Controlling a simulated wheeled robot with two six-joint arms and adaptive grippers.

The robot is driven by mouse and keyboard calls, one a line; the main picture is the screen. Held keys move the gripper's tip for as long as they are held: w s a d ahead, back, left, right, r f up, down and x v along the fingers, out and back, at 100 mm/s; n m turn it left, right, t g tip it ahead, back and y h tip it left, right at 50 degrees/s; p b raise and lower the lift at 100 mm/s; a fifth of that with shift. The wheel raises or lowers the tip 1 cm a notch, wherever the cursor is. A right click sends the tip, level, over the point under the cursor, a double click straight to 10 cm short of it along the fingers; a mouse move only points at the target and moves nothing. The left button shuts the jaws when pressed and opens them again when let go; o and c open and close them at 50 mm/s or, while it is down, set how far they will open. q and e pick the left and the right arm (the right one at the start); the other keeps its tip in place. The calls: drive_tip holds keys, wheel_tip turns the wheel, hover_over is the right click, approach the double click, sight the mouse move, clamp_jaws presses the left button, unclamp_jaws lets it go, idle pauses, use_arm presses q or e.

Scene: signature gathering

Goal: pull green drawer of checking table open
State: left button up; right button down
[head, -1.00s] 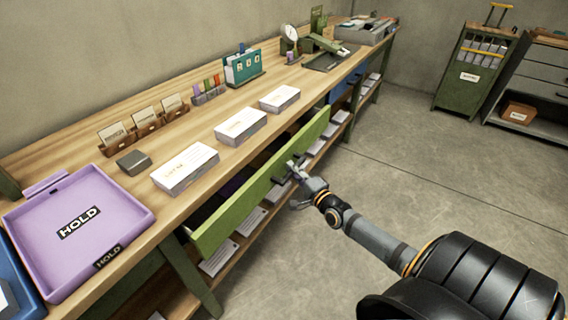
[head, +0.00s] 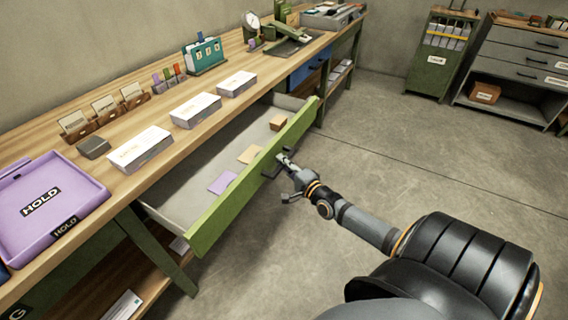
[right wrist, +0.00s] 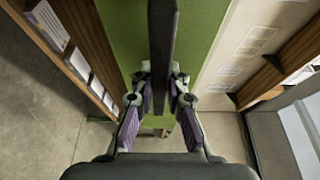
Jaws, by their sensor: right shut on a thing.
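The green drawer (head: 218,212) of the wooden-topped checking table (head: 62,110) is pulled well out. Its pale inside shows a purple card (head: 222,182), a tan card (head: 250,154) and a small orange-brown box (head: 278,122). My right gripper (head: 284,163) is at the dark handle on the drawer's front, shut on it. In the right wrist view, the dark handle bar (right wrist: 162,45) runs between the two fingers (right wrist: 160,92), with the green front behind it. My left gripper is not in view.
A purple HOLD tray (head: 60,190), three white paper stacks (head: 195,110) and card holders (head: 103,105) stand on the table. A blue drawer (head: 308,70) is farther along. A green cabinet (head: 432,75) stands at the back. The floor to the right is clear.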

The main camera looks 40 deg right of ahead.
drive_tip(key=c, duration=1.3)
unclamp_jaws()
drive_tip(key=s, duration=1.2)
